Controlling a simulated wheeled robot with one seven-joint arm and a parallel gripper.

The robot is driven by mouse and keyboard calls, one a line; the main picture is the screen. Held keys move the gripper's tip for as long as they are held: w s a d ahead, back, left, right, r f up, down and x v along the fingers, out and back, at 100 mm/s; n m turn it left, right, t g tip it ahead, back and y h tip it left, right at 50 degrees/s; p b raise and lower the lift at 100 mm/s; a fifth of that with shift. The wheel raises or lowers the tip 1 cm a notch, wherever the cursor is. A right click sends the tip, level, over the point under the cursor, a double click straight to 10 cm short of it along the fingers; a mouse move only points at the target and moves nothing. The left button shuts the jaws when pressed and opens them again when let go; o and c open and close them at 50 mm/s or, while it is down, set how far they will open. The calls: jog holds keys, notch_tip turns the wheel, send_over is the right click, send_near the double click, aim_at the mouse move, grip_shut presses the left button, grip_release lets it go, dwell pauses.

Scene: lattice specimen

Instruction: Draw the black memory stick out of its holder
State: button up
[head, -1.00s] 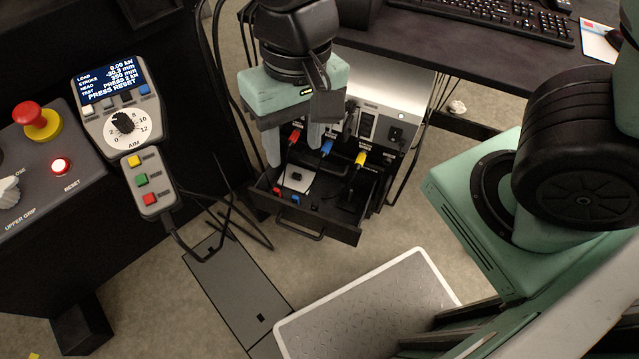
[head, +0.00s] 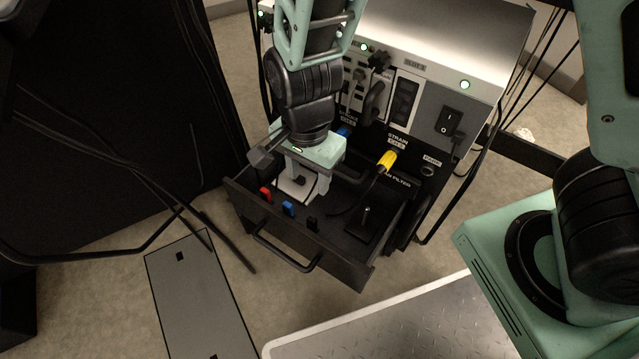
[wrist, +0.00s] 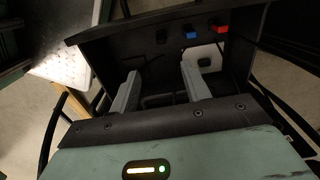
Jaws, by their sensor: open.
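The black memory stick (head: 313,223) stands in a row inside the front wall of an open drawer, to the right of a blue stick (head: 289,208) and a red stick (head: 266,194). In the wrist view the black stick (wrist: 161,36) is dark and hard to make out, left of the blue (wrist: 191,33) and red (wrist: 219,27) ones. The holder itself is not distinct. My gripper (wrist: 160,88) is open and empty. Its fingers straddle the line toward the black stick, apart from it. In the head view my gripper (head: 304,183) hangs over the drawer, behind the sticks.
The drawer (head: 345,262) has raised walls and a front handle (head: 285,255).

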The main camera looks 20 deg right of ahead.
aim_at(312, 220)
jog(key=f+b, duration=0.6)
jog(key=f, duration=0.3)
jog(key=f+b, duration=0.6)
jog(key=f, duration=0.3)
jog(key=shift+w+d+f, duration=0.15)
jog(key=shift+w, duration=0.05)
jog(key=c, duration=1)
